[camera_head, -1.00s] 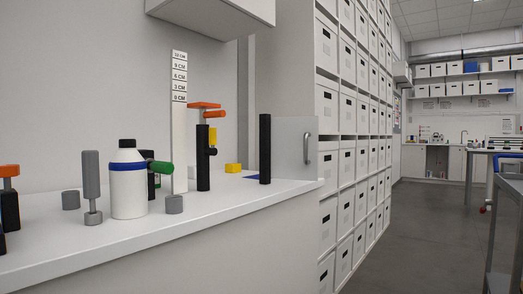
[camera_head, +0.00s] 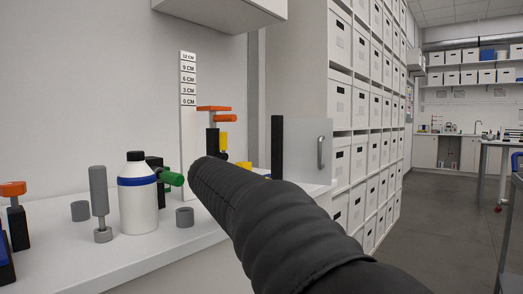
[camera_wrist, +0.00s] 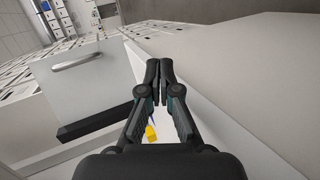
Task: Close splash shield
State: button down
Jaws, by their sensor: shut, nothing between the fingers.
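The splash shield (camera_head: 305,135) is a pale, see-through panel on a black post (camera_head: 277,145) at the right end of the counter. It stands swung out to the right of the post and carries a grey bar handle (camera_head: 321,153). In the wrist view the shield (camera_wrist: 90,85), its handle (camera_wrist: 77,62) and the post (camera_wrist: 95,122) lie to the left of my gripper (camera_wrist: 159,70). My gripper is shut and empty, apart from the handle.
The white counter (camera_head: 110,250) holds a white bottle (camera_head: 138,205) with a blue band, grey pieces, clamps with orange and green parts, and a height scale (camera_head: 188,85). A yellow block (camera_wrist: 151,133) shows below my fingers. Box shelves (camera_head: 365,110) stand right, with open floor beyond.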

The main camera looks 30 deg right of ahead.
jog(key=w+d+r+m+g+h+p, duration=0.1)
jog(key=w+d+r+h, duration=0.15)
jog(key=w+r, duration=0.2)
jog(key=w+d+r+g+h+p, duration=0.1)
jog(key=w+d+r+h, duration=0.15)
jog(key=r, duration=0.35)
send_near(310, 154)
jog(key=s+d, duration=0.5)
jog(key=shift+s+d+r, duration=0.15)
jog(key=shift+d+r, duration=0.1)
jog(key=shift+r, duration=0.05)
